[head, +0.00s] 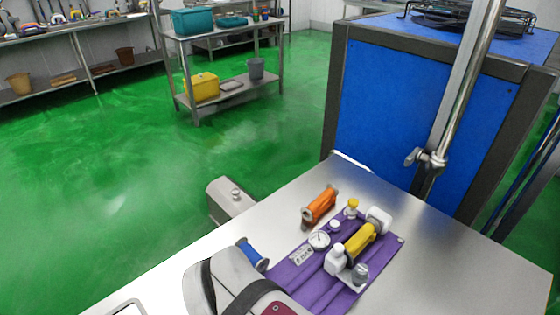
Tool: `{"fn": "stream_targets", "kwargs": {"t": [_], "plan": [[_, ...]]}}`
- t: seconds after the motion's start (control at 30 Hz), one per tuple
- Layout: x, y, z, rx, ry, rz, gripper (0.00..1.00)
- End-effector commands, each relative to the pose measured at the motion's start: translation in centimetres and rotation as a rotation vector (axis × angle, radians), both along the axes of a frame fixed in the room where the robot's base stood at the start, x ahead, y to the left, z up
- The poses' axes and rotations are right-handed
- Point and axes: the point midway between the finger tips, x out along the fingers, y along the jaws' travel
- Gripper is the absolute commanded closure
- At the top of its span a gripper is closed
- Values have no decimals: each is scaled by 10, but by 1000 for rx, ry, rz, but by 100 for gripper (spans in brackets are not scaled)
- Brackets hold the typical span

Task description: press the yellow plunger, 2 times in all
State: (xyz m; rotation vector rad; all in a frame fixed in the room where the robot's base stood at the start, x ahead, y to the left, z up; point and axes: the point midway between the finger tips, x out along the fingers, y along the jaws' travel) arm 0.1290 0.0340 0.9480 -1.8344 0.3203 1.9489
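A small upright piece with a yellow top (352,203) stands at the far edge of the purple mat (290,275); it looks like the yellow plunger. A larger yellow cylinder (361,239) lies tilted on the mat just in front of it, between white parts. How far the yellow top is pushed down is too small to tell. The light grey casing with a dark band at bottom left is my own arm, as far as I can tell. My gripper's fingers do not show, so whether anything touches the yellow top cannot be told from them.
On the mat are a round white gauge (318,240), a white bottle (336,260) and a grey knob-like part (360,273). An orange spool (319,206) and a blue spool (252,255) lie near it. The steel table (450,265) is bare on the right.

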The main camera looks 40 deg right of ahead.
Motion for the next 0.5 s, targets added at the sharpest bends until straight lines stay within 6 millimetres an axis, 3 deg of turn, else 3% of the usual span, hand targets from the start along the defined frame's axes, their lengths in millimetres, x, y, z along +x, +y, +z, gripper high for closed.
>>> {"fn": "stream_targets", "kwargs": {"t": [0.03, 0.37, 0.5], "plan": [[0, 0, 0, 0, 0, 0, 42], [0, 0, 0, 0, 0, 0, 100], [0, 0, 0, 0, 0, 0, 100]]}}
